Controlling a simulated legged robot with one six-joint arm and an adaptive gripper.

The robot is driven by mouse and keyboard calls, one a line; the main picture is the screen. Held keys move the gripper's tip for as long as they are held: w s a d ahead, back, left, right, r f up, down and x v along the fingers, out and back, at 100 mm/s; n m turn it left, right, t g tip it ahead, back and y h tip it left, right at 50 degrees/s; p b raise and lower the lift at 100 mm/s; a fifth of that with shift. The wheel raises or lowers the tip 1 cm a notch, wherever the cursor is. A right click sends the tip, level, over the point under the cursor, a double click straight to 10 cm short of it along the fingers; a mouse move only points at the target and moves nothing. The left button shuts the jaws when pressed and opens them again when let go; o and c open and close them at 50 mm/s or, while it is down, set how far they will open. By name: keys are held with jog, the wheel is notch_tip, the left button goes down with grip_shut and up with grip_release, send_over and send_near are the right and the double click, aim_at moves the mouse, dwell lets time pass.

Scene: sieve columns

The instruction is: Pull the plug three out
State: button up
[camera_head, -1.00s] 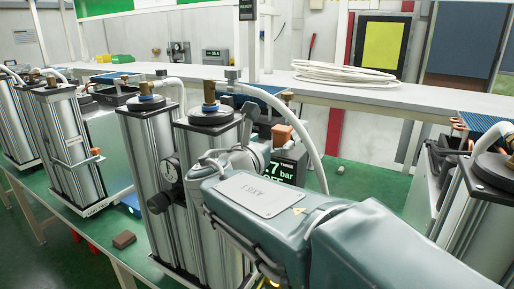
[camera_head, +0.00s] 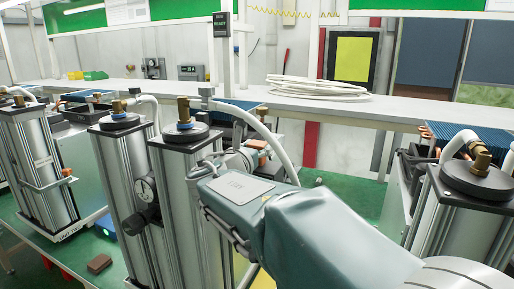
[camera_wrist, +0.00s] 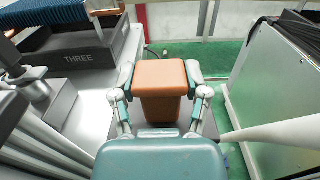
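My gripper (camera_wrist: 161,78) has its two fingers on either side of an orange-brown block, which looks like the plug (camera_wrist: 160,78), and they appear to touch its sides. In the head view, the plug (camera_head: 257,145) shows just past my gripper, behind the tall twin metal column (camera_head: 187,190).
A white hose (camera_head: 270,136) arcs close behind my gripper, and a pale pipe (camera_wrist: 275,130) runs at the right in the wrist view. Another column (camera_head: 465,205) stands at the right. A similar column with an orange piece (camera_head: 67,172) stands at the left. A coiled hose (camera_head: 315,86) lies on the back shelf.

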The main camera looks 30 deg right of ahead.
jog(key=o, duration=0.3)
jog(key=c, duration=0.4)
jog(key=shift+r, duration=1.35)
jog(key=o, duration=1.3)
jog(key=shift+a, duration=0.1)
jog(key=shift+o, duration=0.2)
